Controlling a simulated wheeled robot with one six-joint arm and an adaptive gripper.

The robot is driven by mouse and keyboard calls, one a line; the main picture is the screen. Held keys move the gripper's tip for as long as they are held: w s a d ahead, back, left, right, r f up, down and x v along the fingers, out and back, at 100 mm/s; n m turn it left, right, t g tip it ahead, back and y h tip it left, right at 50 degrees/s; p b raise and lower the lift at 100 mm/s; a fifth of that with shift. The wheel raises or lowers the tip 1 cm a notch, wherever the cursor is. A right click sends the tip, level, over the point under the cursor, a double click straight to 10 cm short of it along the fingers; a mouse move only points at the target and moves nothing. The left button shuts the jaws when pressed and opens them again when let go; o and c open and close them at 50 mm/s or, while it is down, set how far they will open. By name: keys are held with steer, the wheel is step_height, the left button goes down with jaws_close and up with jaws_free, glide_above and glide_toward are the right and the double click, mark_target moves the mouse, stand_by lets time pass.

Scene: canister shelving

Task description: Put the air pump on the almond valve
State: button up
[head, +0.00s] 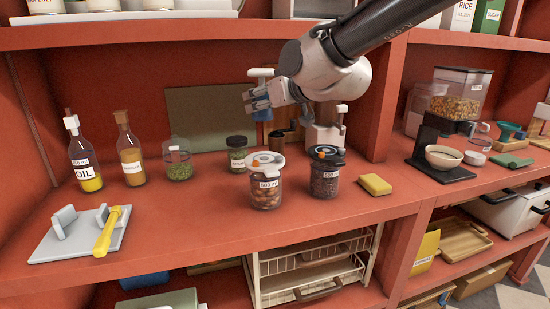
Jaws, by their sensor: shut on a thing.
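My gripper (258,98) is shut on what looks like the air pump (263,73), with a white T-shaped handle above the fingers and a blue part below. It is upright in the air, above and behind the canisters. A clear canister (267,195) of brown nuts stands on the shelf under it. Its white lid (266,161) has an orange valve in the middle, uncovered. Beside it on the right is a canister (324,183) of dark contents, with a dark lid and an orange centre. The labels are too small to tell which holds almonds.
A green-filled jar (238,153) stands close behind the nut canister. A yellow sponge (375,185) lies right of the dark canister. A white-and-grey device (325,135) stands behind them. Bottles (131,155) and a grey stand (80,232) are at left. The front shelf is partly clear.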

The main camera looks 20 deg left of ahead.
steer(key=shift+d+f, duration=0.15)
steer(key=shift+f, duration=0.1)
glide_above(264, 159)
step_height(264, 159, down, 10)
steer(key=shift+w, duration=0.15)
steer(key=shift+f, duration=0.15)
steer(key=o, duration=1.1)
steer(key=shift+o, duration=0.2)
